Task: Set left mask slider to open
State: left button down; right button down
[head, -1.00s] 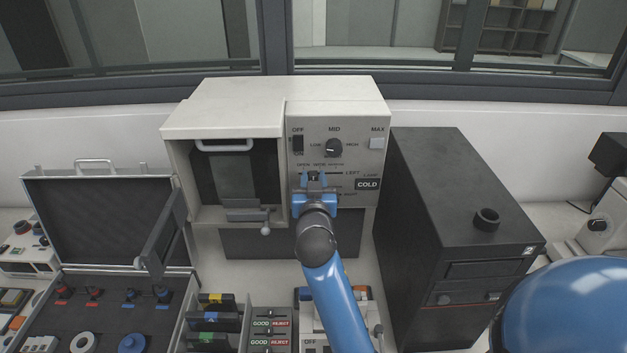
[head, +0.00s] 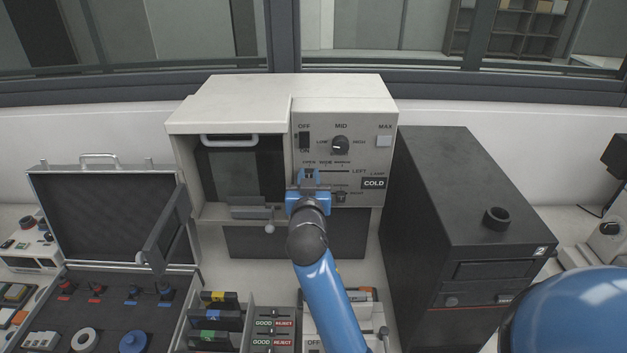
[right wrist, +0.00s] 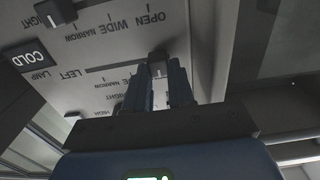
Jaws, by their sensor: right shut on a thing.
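The left mask slider is the upper of two slots on the pale control panel of the press (head: 360,103). Its small dark knob (head: 309,173) is at the left end of the slot, under the OPEN label. In the right wrist view the knob (right wrist: 158,60) lies between my fingertips, in line with OPEN. My right gripper (head: 309,181) is shut on this knob; it also shows in the right wrist view (right wrist: 165,75). The fingers hide part of the panel below. The lower slider's knob (head: 341,196) sits farther right. My left gripper is out of view.
A dial (head: 341,145), a power switch (head: 304,140) and a COLD lamp (head: 373,183) are close on the panel. A black cabinet (head: 450,190) stands right of the press. An open case (head: 105,215) and a GOOD/REJECT rack (head: 273,323) are in front.

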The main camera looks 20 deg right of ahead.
jog(key=c, duration=1.3)
grip_release()
jog(key=shift+a, duration=0.1)
jog(key=o, duration=0.3)
jog(key=shift+w+a, duration=0.1)
jog(key=shift+a, duration=0.05)
jog(key=shift+o, duration=0.2)
